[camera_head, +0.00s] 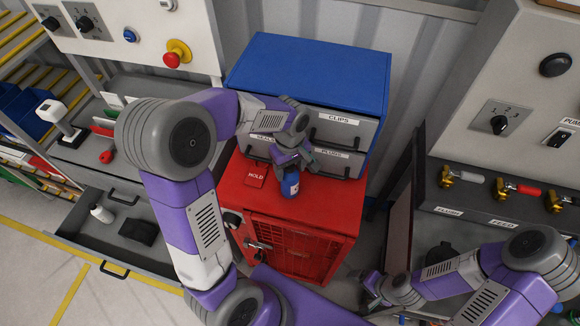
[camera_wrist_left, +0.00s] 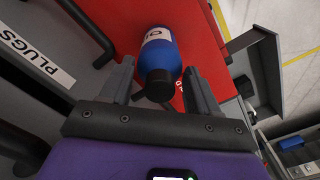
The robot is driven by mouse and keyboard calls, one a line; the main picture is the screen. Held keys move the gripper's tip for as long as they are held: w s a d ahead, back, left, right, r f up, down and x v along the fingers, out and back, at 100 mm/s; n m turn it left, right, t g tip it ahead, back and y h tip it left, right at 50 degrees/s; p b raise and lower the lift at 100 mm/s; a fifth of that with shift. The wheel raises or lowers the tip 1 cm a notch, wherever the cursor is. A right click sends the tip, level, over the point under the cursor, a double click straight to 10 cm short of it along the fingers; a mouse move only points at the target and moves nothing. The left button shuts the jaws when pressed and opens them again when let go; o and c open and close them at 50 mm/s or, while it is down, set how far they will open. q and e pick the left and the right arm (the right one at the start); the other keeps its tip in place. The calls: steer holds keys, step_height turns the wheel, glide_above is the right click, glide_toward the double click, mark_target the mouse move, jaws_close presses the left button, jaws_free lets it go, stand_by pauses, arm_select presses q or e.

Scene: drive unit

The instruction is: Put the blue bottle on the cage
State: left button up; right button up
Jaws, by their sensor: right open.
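The blue bottle (camera_head: 290,183), with a dark cap and white label, is upright over the red top of the cage (camera_head: 340,215). It appears to stand on that top. My left gripper (camera_head: 287,158) is right at the bottle, coming from behind it. In the left wrist view, the two fingers (camera_wrist_left: 158,88) are apart, with the bottle's cap between them and the blue body (camera_wrist_left: 160,52) just beyond. A small gap shows at each side, so the gripper looks open. My right gripper (camera_head: 375,292) is low at the right of the cage, open and apart from the bottle.
A blue-topped drawer cabinet (camera_head: 310,70) with labelled drawers stands at the back of the cage top. A red HOLD label (camera_head: 256,174) lies left of the bottle. An open grey drawer (camera_head: 115,235) holds a white bottle (camera_head: 102,214). A valve panel (camera_head: 500,190) stands at right.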

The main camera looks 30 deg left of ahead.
arm_select(q)
steer(key=o, duration=0.3)
steer(key=shift+o, duration=0.2)
steer(key=shift+r, duration=0.1)
steer(key=shift+r, duration=0.2)
step_height(320, 180, up, 12)
steer(key=p, duration=0.2)
steer(key=shift+f, duration=0.1)
